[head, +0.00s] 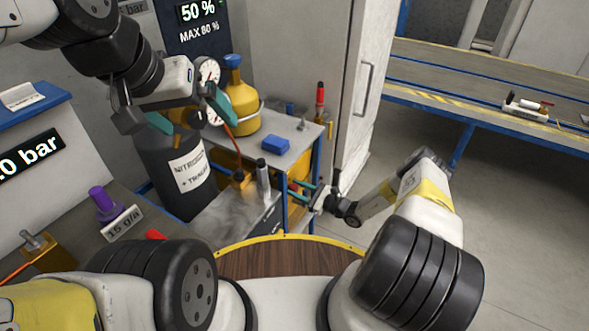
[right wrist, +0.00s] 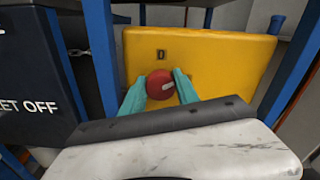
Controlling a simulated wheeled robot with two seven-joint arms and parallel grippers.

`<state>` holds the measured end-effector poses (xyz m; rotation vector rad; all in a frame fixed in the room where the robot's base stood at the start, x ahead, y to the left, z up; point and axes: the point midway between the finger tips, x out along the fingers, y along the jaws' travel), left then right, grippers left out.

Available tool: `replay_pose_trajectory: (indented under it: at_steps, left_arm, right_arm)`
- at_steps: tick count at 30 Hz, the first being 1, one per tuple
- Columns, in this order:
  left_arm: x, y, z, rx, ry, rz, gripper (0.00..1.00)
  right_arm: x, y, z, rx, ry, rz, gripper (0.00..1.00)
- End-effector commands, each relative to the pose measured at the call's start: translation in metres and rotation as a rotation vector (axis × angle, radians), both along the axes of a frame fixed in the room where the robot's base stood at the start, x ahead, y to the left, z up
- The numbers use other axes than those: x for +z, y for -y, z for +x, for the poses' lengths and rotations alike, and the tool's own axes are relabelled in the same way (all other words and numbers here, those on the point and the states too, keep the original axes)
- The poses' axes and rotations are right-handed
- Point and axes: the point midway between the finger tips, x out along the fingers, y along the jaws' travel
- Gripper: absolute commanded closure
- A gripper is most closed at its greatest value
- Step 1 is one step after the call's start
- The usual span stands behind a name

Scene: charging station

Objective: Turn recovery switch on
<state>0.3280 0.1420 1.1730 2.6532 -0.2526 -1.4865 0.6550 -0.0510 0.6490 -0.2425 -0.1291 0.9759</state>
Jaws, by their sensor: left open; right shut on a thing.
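A red round switch knob (right wrist: 160,84) sits on the front of a yellow unit (right wrist: 215,55) in the right wrist view. A small dark square mark is just above the knob. My right gripper (right wrist: 160,88) is shut on this knob, with one teal finger on each side of it. In the head view my right gripper (head: 298,190) is low at the front side of the blue-framed cart, and the knob is mostly hidden there. My left gripper (head: 188,110) is open and empty at the upper left, in front of the gauges.
The cart top (head: 285,128) carries a blue block (head: 275,144) and a yellow cylinder (head: 238,100). A dark nitrogen bottle (head: 183,175) stands to its left. Open floor lies right, before a conveyor (head: 470,90).

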Motion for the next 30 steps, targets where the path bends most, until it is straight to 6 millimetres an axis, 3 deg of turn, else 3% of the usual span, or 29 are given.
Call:
replay_pose_trajectory:
  at_steps: [12, 27, 28, 30]
  left_arm:
    - [0.0, 0.0, 0.0, 0.0, 0.0, 0.0, 0.0]
    - [0.0, 0.0, 0.0, 0.0, 0.0, 0.0, 0.0]
    - [0.0, 0.0, 0.0, 0.0, 0.0, 0.0, 0.0]
    - [0.0, 0.0, 0.0, 0.0, 0.0, 0.0, 0.0]
  right_arm:
    - [0.0008, 0.0002, 0.001, 0.0, -0.147, 0.099, 1.0]
    - [0.001, 0.0002, 0.0013, -0.001, -0.162, 0.111, 1.0]
    - [0.001, 0.0002, 0.0013, -0.001, -0.162, 0.111, 0.57]
    - [0.0009, 0.0002, 0.0013, -0.001, -0.162, 0.111, 0.44]
